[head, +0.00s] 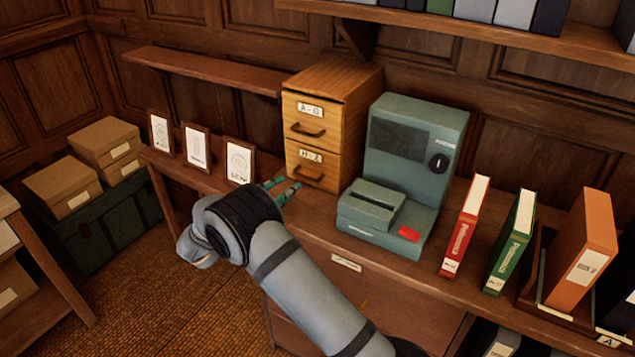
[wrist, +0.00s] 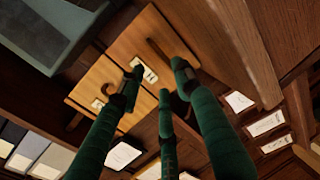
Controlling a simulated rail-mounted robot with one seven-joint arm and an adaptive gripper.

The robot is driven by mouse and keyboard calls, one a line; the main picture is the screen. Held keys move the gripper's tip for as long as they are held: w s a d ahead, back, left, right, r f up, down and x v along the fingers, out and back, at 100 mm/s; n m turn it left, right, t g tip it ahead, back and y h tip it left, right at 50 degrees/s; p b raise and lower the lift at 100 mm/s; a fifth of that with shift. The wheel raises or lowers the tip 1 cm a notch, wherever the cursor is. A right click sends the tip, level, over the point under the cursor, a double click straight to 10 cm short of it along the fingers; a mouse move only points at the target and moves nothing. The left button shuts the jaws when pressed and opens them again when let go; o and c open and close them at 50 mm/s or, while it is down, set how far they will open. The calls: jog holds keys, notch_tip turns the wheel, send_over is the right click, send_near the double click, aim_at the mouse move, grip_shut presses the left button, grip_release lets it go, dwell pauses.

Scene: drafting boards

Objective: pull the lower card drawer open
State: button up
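The wooden card cabinet (head: 352,95) stands on the desk with two stacked drawers, both closed flush. The lower drawer (head: 328,172), labelled H-Z, has a dark curved handle (head: 308,177). The upper drawer (head: 318,115) is labelled A-G. My gripper (head: 285,188) is in front and slightly left of the lower drawer, its teal fingers spread and empty. In the tilted wrist view the gripper (wrist: 158,80) points at the cabinet front; the lower drawer's handle (wrist: 160,49) lies just beyond the fingertips. I see no clear contact with it; the fingers partly cover the drawer fronts.
A grey-green machine (head: 415,130) stands close to the cabinet's right. Small framed cards (head: 240,162) stand on the desk at left. A red binder (head: 466,225) and a green binder (head: 511,240) stand farther right. A wall shelf (head: 210,70) hangs behind.

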aim_at(305, 177)
jog(key=p+x, duration=0.2)
jog(key=x, duration=0.7)
jog(key=shift+w+f, duration=0.1)
jog(key=shift+w, duration=0.15)
jog(key=c, duration=0.8)
grip_shut()
